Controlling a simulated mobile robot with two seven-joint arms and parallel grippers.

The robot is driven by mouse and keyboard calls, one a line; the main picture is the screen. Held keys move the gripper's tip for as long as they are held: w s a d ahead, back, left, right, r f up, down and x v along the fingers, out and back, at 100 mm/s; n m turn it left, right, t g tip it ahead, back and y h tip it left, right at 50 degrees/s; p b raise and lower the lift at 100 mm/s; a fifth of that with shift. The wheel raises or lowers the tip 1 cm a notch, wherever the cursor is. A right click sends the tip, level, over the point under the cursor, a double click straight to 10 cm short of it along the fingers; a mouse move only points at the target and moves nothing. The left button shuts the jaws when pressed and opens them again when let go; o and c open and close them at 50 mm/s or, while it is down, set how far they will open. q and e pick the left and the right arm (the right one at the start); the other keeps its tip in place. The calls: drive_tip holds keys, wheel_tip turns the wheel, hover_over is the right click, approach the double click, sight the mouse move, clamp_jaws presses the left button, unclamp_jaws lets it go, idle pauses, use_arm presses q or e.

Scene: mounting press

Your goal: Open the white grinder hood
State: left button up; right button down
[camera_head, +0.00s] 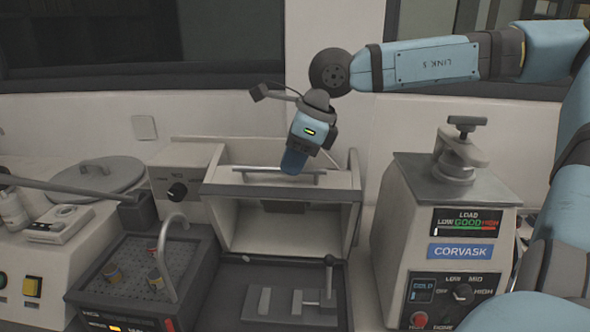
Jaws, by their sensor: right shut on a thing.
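The hood appears raised. Its hollow inside shows above a dark work bed (240,275) with a small clamp on it. My left gripper is not in view.
The mounting press (455,215) with its top knob stands to the right. A dark perforated tray (135,255) with a curved spout (165,250) is at the left front. A grey round lid (95,175) lies behind it. The wall is close behind the hood.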

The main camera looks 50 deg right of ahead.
drive_tip(key=shift+s+a+f, duration=0.1)
drive_tip(key=shift+s+a, duration=0.4)
drive_tip(key=shift+a, duration=0.1)
drive_tip(key=c, duration=1.1)
unclamp_jaws()
drive_tip(key=v, duration=1.3)
drive_tip(key=shift+s+d+r, duration=0.1)
drive_tip(key=shift+d+r, duration=0.05)
drive_tip(key=shift+r, duration=0.2)
